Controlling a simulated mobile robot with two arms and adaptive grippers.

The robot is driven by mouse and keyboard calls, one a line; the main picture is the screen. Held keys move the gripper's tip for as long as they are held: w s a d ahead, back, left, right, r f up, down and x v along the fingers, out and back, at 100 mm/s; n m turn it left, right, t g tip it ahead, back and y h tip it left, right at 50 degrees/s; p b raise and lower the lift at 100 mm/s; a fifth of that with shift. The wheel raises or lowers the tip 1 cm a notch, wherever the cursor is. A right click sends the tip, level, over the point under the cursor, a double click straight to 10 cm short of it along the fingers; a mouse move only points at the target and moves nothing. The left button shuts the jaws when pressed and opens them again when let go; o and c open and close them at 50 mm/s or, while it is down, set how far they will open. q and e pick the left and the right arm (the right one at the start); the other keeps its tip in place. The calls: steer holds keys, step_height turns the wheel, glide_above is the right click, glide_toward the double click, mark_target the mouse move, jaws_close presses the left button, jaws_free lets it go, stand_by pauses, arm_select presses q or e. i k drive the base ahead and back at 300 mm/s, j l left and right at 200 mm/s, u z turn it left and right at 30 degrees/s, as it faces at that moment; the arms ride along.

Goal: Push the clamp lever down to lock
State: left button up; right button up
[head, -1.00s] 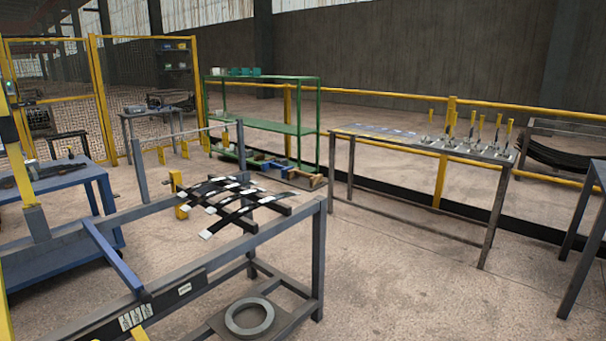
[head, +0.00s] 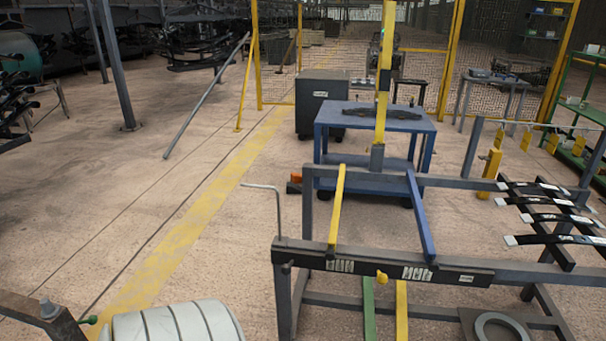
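Neither of my grippers shows in the head view. No thing in view can be told for certain as the clamp lever. A grey bent rod (head: 276,215) stands up at the left end of the near steel rack (head: 455,274). A yellow bar (head: 338,208) and a blue bar (head: 420,215) cross the rack from front to back. A small green knob (head: 89,320) shows at the lower left, beside a dark steel beam (head: 38,312) with a bolt on it. The row of upright yellow-handled levers seen earlier is out of view.
A pale ribbed rounded object (head: 177,322) lies at the bottom left. Dark leaf springs (head: 560,218) lie across the rack's right side. A blue table (head: 395,122) and a dark cabinet (head: 318,88) stand behind. The floor left, along the yellow line (head: 190,230), is clear.

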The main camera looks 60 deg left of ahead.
mark_target(285, 268)
steer(key=u, duration=2)
